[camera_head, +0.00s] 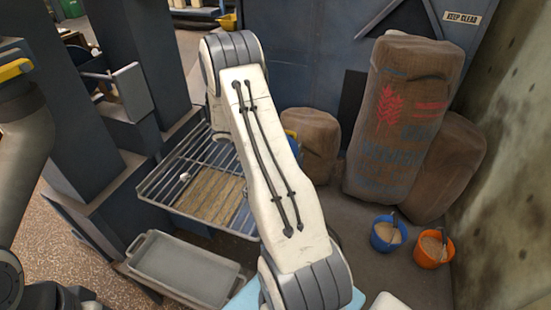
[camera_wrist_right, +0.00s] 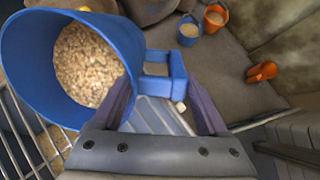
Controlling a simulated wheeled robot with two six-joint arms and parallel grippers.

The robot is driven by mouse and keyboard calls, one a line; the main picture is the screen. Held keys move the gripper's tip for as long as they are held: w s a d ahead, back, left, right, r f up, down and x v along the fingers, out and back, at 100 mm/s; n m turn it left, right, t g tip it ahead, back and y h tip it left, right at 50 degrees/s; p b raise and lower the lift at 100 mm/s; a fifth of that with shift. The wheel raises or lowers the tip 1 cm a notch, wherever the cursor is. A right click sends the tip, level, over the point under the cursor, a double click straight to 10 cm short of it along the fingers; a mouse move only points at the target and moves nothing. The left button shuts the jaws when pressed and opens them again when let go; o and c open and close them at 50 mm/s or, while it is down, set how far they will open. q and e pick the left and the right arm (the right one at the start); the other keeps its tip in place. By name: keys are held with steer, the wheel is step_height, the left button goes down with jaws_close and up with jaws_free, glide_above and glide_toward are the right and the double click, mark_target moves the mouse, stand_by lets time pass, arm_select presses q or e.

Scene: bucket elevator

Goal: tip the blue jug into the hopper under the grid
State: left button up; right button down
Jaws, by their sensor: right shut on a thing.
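The blue jug (camera_wrist_right: 72,62) fills the upper left of the right wrist view, with pale grain (camera_wrist_right: 88,65) inside. My right gripper (camera_wrist_right: 163,88) is shut on its handle (camera_wrist_right: 163,72). The jug's mouth faces the wrist camera, and bars show beside and below it; its exact tilt is hard to tell. The grid (camera_head: 165,190) lies left of my right arm in the head view, with grain-coloured material visible below its bars in the hopper. My right arm hides part of the grid, the right gripper and most of the jug there. My left gripper does not show.
A grey tray (camera_head: 185,268) lies below the grid. Brown sacks (camera_head: 400,125) lean at the back right. A blue bucket (camera_head: 388,235) and an orange bucket (camera_head: 433,249) stand on the floor before them. An orange scoop (camera_wrist_right: 262,71) lies farther right in the wrist view.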

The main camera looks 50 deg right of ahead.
steer(key=shift+w+a+f+g+h+b, duration=0.15)
steer(key=shift+f+h+b, duration=0.35)
steer(key=shift+b, duration=0.7)
steer(key=shift+a+f+g+h+b, duration=0.2)
steer(key=shift+h+b, duration=0.4)
steer(key=shift+b, duration=0.55)
steer(key=shift+w+a+f+g+h+b, duration=0.3)
steer(key=shift+a+h+b, duration=0.3)
steer(key=shift+h+b, duration=0.7)
steer(key=shift+w+a+f+g+h+b, duration=0.15)
steer(key=shift+a+g+h+b, duration=0.35)
steer(key=shift+h+b, duration=0.75)
steer(key=shift+w+a+f+g+h+b, duration=0.1)
steer(key=shift+a+f+g+h+b, duration=0.15)
steer(key=shift+a+h+b, duration=1)
steer(key=shift+d+y+b, duration=0.4)
steer(key=shift+d+b, duration=0.05)
steer(key=shift+d, duration=0.15)
